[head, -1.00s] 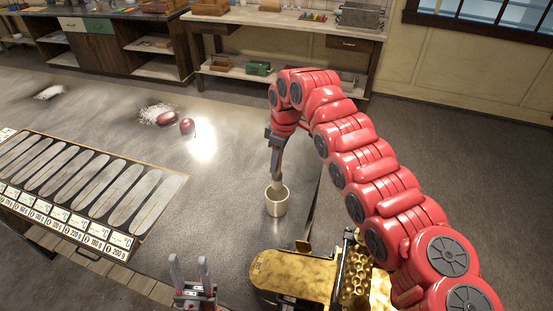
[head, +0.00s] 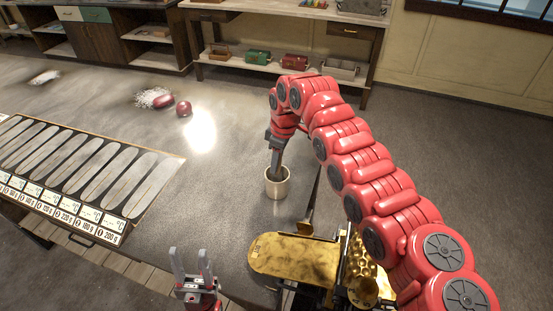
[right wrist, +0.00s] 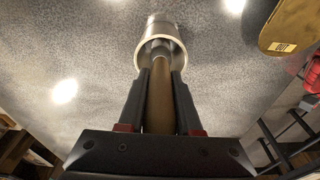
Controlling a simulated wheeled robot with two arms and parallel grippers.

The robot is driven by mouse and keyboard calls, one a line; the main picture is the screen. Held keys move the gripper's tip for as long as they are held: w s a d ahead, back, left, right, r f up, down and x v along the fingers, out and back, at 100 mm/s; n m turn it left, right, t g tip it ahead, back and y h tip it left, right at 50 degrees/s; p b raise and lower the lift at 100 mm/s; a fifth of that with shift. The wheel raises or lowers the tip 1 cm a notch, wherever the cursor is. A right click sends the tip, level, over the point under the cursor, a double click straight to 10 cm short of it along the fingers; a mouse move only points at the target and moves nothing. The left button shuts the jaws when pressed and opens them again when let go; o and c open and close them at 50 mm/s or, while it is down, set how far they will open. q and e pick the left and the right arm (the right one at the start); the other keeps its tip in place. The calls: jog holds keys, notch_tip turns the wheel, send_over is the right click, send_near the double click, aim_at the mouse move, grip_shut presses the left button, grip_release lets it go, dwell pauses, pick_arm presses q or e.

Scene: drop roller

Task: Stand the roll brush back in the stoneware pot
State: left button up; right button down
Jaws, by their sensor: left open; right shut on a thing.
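The stoneware pot (head: 287,189) is a small pale cup standing upright on the grey table, right of centre in the head view. It also shows at the top of the right wrist view (right wrist: 160,25). My right gripper (head: 275,168) points down at the pot's mouth and is shut on the roll brush. In the right wrist view the brush's brown handle (right wrist: 160,100) runs between the fingers, and its far end is inside the pot's rim. In the head view the gripper hides most of the brush. My left gripper (head: 191,254) is open and empty at the front.
A yellow worn machine (head: 295,257) sits close in front of the pot. A rack of long grey strips (head: 85,170) with number labels lies at the left. Red rounded objects (head: 183,108) lie by white powder further back. The table between them is clear.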

jog(key=shift+f, duration=0.6)
jog(key=shift+f+b, duration=0.45)
jog(key=shift+b, duration=0.2)
jog(key=shift+c, duration=1.9)
grip_release()
